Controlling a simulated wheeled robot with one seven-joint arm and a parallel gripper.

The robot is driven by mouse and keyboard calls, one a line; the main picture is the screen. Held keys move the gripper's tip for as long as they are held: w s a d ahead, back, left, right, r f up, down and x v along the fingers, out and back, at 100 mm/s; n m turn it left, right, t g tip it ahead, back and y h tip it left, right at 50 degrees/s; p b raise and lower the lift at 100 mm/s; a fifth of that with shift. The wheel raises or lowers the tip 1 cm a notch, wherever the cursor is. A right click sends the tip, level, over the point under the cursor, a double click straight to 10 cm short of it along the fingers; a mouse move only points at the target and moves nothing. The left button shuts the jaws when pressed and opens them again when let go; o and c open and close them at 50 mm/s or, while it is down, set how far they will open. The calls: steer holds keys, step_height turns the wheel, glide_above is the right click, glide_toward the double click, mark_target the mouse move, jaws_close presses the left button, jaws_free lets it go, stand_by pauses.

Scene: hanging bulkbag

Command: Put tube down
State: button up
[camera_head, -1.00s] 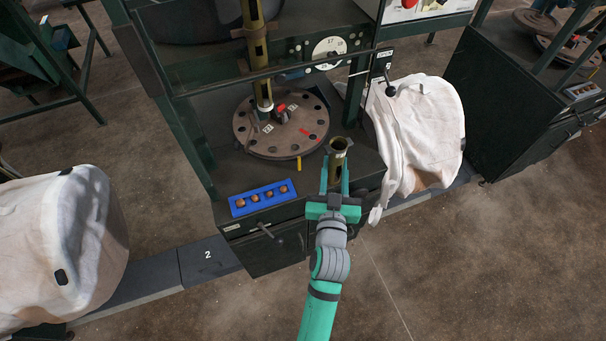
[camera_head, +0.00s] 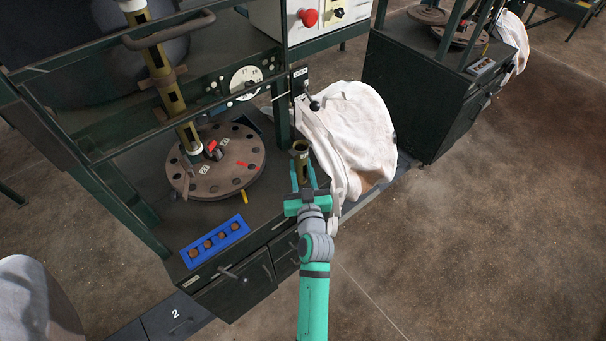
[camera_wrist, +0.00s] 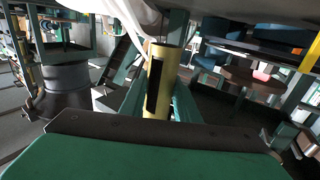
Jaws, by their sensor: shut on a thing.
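A brass-coloured tube (camera_head: 301,150) stands roughly upright between the fingers of my gripper (camera_head: 303,178), at the right front of the dark machine's top. My gripper is shut on the tube. The wrist view shows the tube (camera_wrist: 162,80) close up, with a dark slot in its side, between the two green fingers (camera_wrist: 160,105). The tube's lower end is hidden, so I cannot tell whether it touches the surface.
A round brown plate (camera_head: 228,165) with holes and a taller brass column (camera_head: 165,75) stand to the left. A blue tray (camera_head: 214,243) lies at the front edge. A white bag (camera_head: 352,135) hangs close on the right. A rail (camera_head: 215,100) crosses behind.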

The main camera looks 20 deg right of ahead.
mark_target(304, 171)
steer(key=f, duration=0.1)
steer(key=w+d+f, duration=0.1)
steer(key=w+f, duration=0.1)
steer(key=shift+d, duration=0.25)
steer(key=shift+w+d+f, duration=0.15)
steer(key=shift+w+f, duration=0.05)
steer(key=shift+f, duration=1.5)
steer(key=o, duration=1.2)
steer(key=shift+f, duration=0.15)
steer(key=shift+s, duration=0.1)
